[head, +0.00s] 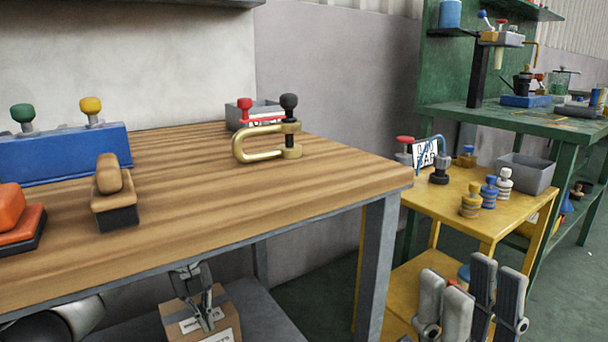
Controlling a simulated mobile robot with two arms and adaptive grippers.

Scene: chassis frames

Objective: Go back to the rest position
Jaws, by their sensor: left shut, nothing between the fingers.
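My left gripper (205,308) hangs below the front edge of the wooden-topped workbench (290,190), at the lower left of the head view. Its dark fingers are shut with nothing between them. It shows in front of a cardboard box (228,318); I cannot tell whether it touches the box. Grey jointed, finger-like parts (471,305) stand upright at the bottom right, in front of the yellow bench. They look like my right gripper, cut off by the frame's lower edge. I cannot tell its opening.
On the workbench are a brass clamp (240,146), a blue block (65,155), a brown-handled block (112,195) and an orange item (15,220). A yellow bench (445,212) and a green bench (540,118) stand to the right. Floor shows at the far right.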

